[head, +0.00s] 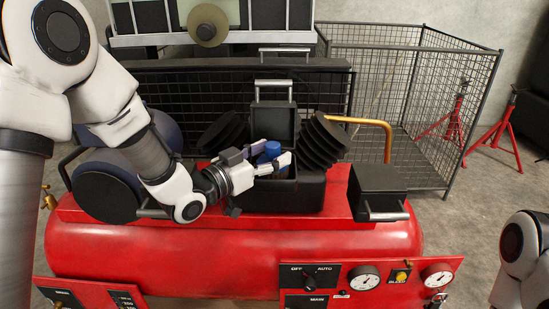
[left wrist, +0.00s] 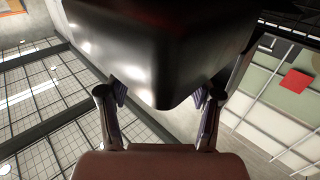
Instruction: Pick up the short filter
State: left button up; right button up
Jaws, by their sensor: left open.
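My left gripper (head: 273,159) is open and sits low over the middle of the red compressor. A short blue cylindrical piece (head: 271,149) shows beside its fingers; its lower part is hidden, and I cannot tell whether it is the short filter. In the left wrist view the two fingers of the left gripper (left wrist: 160,98) stand apart. A large dark glossy body (left wrist: 165,45) fills the space beyond and between them, with no clear grip on it. My right gripper is not in view; only part of my right arm shows at the lower right.
The red tank (head: 230,256) carries black ribbed parts (head: 325,140), a black box (head: 377,188) and an orange pipe (head: 360,121) close to the gripper. A wire cage (head: 440,110) stands behind. Gauges (head: 364,277) line the front panel.

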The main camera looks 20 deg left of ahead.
pick_arm(q)
jog(key=shift+w+d, duration=0.45)
jog(key=shift+w, duration=0.15)
jog(key=shift+s+a, duration=0.3)
jog(key=c, duration=0.9)
grip_shut()
